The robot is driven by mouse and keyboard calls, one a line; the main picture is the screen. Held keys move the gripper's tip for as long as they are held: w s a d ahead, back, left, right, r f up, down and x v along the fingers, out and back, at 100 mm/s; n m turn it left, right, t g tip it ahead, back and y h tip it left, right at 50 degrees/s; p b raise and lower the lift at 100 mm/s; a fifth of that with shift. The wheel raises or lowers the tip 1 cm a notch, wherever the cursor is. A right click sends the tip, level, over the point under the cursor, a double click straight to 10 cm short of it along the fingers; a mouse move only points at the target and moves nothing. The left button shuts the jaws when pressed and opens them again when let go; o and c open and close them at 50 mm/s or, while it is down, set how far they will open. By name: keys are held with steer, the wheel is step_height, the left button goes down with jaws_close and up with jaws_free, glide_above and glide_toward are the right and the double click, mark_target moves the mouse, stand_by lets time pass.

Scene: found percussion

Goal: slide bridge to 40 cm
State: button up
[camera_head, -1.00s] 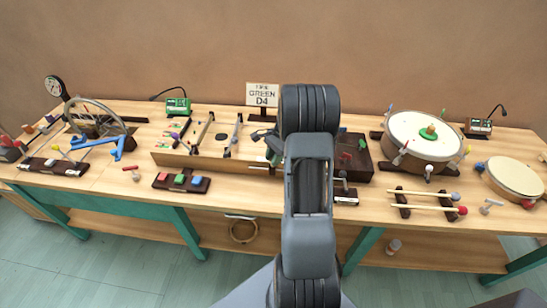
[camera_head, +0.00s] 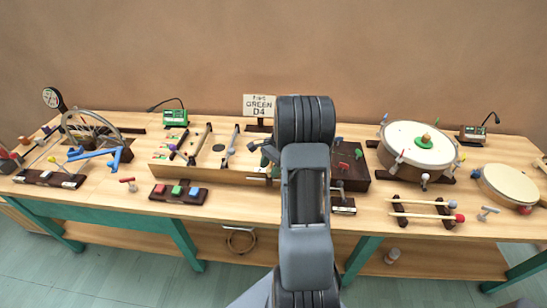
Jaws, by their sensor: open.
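A long pale wooden box (camera_head: 215,172), which looks like the string instrument, lies on the bench left of my arm. It has a round dark hole (camera_head: 219,148) in its top. Two slanted dark bars cross it: a left bar (camera_head: 199,143) and a right bar (camera_head: 232,144). Either may be the bridge; I cannot tell which. No scale mark is readable. My arm hides the box's right end. My gripper (camera_head: 268,153) seems to show only as a small dark part left of the arm, over that end; its fingers are not clear and I see nothing held.
A dark box with coloured pegs (camera_head: 352,172) is right of my arm. A large drum (camera_head: 417,146) and a flat drum (camera_head: 510,186) stand further right. A block with coloured buttons (camera_head: 179,193) lies in front of the pale box.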

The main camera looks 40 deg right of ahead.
steer(key=v, duration=1.3)
steer(key=shift+r, duration=0.2)
